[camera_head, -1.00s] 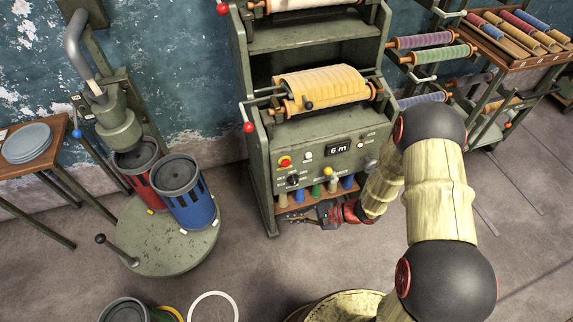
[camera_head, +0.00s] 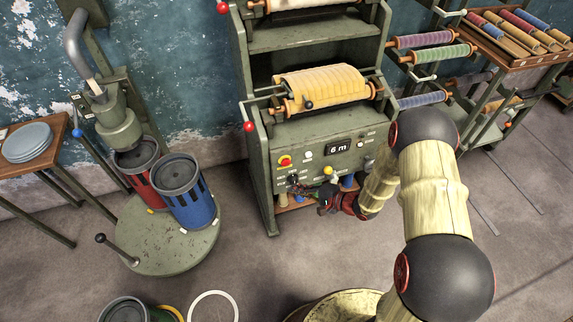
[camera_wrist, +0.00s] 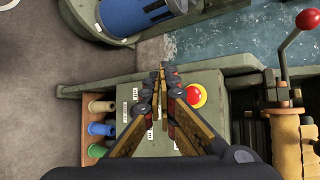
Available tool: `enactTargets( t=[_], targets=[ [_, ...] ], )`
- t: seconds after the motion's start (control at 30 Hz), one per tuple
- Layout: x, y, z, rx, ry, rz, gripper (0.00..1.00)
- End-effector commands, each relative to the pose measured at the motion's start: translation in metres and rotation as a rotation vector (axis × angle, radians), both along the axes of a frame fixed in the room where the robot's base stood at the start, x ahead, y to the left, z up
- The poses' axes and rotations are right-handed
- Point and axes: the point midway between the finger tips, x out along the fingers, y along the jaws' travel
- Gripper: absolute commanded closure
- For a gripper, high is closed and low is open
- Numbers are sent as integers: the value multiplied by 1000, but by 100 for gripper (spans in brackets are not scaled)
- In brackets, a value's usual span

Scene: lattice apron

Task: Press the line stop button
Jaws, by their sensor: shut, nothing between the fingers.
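A red round button on a yellow base (camera_head: 285,160) sits at the upper left of the green machine's control panel (camera_head: 308,163). It also shows in the wrist view (camera_wrist: 195,96), just right of the fingers. My gripper (camera_head: 293,188) is shut and empty, in front of the panel's lower left part, below the red button in the head view. In the wrist view my closed fingertips (camera_wrist: 163,70) point past the button's left side. They appear apart from the button, but the exact gap to the panel cannot be told. The panel labels are too small to read.
The panel also carries a "6 m" display (camera_head: 337,148) and small knobs. A yellow roll (camera_head: 320,84) sits above it, with a red ball-ended lever (camera_head: 249,126) at the left. Coloured spools stand below the panel. A blue drum (camera_head: 184,193) stands left; floor between is clear.

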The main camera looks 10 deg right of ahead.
Motion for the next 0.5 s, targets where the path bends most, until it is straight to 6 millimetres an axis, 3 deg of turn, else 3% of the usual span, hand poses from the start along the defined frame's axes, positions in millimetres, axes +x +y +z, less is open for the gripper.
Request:
enactTargets(
  t=[0.5],
  targets=[
    [61, 14, -2, 0, -2, 1, 100]
  ],
)
